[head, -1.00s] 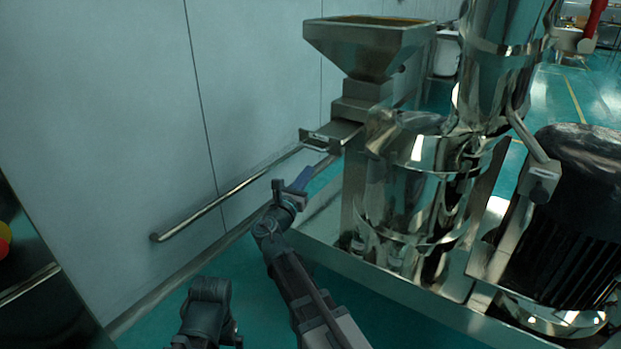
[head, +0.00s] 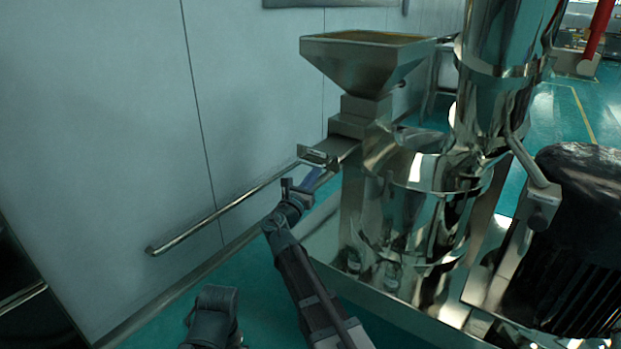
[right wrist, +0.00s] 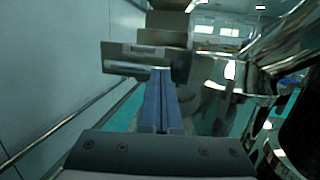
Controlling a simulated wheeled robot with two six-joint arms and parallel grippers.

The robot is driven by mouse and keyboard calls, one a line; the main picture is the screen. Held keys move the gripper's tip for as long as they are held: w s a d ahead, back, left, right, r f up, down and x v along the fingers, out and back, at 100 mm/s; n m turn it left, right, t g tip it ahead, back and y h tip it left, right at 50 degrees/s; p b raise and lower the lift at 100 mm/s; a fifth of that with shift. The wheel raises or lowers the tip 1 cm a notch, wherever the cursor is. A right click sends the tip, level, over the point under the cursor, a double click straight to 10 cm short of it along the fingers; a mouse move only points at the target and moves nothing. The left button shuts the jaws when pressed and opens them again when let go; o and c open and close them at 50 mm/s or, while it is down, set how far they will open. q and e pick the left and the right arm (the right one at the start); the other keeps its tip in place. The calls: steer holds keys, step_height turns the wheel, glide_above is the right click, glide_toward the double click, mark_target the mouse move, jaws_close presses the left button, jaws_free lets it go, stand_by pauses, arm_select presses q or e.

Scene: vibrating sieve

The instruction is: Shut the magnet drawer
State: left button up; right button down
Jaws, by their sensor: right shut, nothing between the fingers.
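The magnet drawer (head: 318,157) is a metal tray with a front plate and handle. It sticks out to the left from the housing under the hopper in the head view. In the right wrist view its front plate (right wrist: 125,60) faces me with a slot-like handle. My right gripper (head: 313,177) has blue fingers pressed together, empty, just below and in front of the drawer front. In the right wrist view the fingertips (right wrist: 161,72) overlap the plate's lower right part; I cannot tell whether they touch. My left gripper is not in view.
A metal hopper (head: 365,62) stands above the drawer. The shiny sieve body (head: 425,200) and a black motor (head: 575,235) are to the right. A wall with a low rail (head: 215,214) runs along the left. Green floor (head: 265,290) lies below.

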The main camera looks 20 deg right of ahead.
mark_target(343, 151)
steer(key=f+x, duration=0.1)
steer(key=x, duration=0.4)
steer(key=s+d+x, duration=0.1)
steer(key=x, duration=0.4)
steer(key=d+f+x, duration=0.1)
steer(key=x, duration=0.5)
steer(key=shift+s+d+f, duration=0.2)
steer(key=shift+d+f, duration=0.05)
steer(key=shift+f, duration=0.1)
steer(key=shift+w+d+r, duration=0.1)
steer(key=shift+w+d, duration=0.1)
steer(key=shift+d, duration=0.05)
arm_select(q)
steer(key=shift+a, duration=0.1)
arm_select(e)
steer(key=shift+w+d, duration=0.1)
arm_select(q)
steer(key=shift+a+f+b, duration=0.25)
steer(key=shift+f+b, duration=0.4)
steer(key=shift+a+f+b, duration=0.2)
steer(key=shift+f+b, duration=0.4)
arm_select(e)
steer(key=v, duration=1.5)
